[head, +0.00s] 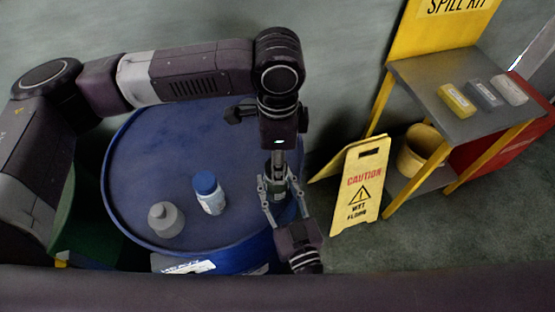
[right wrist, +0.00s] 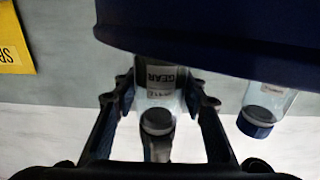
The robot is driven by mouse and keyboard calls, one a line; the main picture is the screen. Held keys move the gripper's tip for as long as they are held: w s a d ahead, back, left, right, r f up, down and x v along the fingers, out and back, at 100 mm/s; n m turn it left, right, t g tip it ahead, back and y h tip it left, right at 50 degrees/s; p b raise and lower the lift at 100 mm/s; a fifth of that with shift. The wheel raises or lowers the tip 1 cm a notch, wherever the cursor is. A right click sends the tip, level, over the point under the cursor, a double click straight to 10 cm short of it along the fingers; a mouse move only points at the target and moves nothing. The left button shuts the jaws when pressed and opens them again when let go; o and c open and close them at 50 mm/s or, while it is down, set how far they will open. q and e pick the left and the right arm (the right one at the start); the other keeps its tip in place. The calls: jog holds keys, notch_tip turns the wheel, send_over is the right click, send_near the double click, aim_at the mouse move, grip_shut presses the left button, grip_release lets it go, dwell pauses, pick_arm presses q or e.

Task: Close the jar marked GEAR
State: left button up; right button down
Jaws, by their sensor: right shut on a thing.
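The clear jar marked GEAR (right wrist: 160,75) stands on the blue drum, upside down in the right wrist view. My right gripper (right wrist: 165,100) is shut around its body. In the head view this gripper (head: 281,188) reaches in from the drum's near right side. A dark round lid or rim (right wrist: 157,122) shows at the jar's mouth; I cannot tell how it is seated. My left gripper (head: 279,160) points straight down over the jar. Its fingertips meet the jar's top, and whether they are shut on a lid is unclear. The jar is partly hidden by both grippers in the head view.
A yellow caution sign (head: 360,185) stands right of the drum. Beyond it is the spill-kit table (head: 425,75), with a yellow bucket (head: 420,150) below.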

pick_arm(q)
jog(key=m, duration=0.8)
jog(key=shift+s, duration=0.1)
jog(key=m, duration=0.8)
jog(key=shift+a, duration=0.15)
jog(key=m, duration=0.3)
jog(key=shift+m, duration=0.3)
jog(key=m, duration=0.4)
jog(key=shift+a+m, duration=0.1)
jog(key=shift+m, duration=0.2)
jog(key=m, duration=0.7)
jog(key=shift+m, duration=0.4)
